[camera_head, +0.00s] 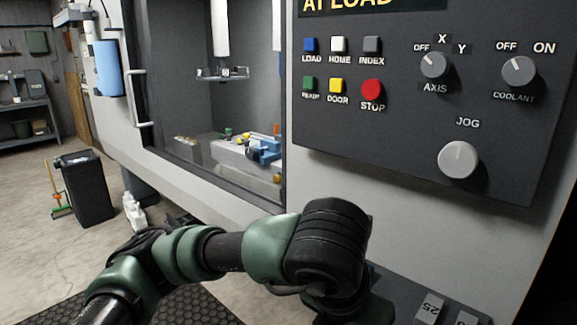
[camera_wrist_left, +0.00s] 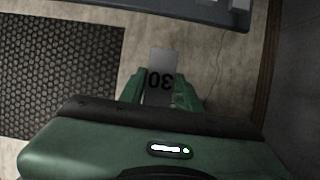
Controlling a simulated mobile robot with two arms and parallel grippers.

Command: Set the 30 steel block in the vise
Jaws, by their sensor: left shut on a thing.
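The 30 steel block (camera_wrist_left: 162,62) is a light grey piece with a dark "30" that reads upside down in the left wrist view. My left gripper (camera_wrist_left: 160,90) has its green fingers on both sides of the block and is shut on it, above the floor. In the head view my left arm reaches in from the lower left, in front of the control panel; its fingers and the block are hidden there. Inside the machine, a blue fixture (camera_head: 262,150), possibly the vise, shows through the opening, well apart from the gripper. My right gripper is not in view.
A block marked 25 (camera_head: 430,308) sits on a dark shelf at the lower right. The control panel (camera_head: 400,130) with buttons and knobs stands close. The machine's frame edges the opening. A black bin (camera_head: 83,190) and white jug (camera_head: 134,212) stand left.

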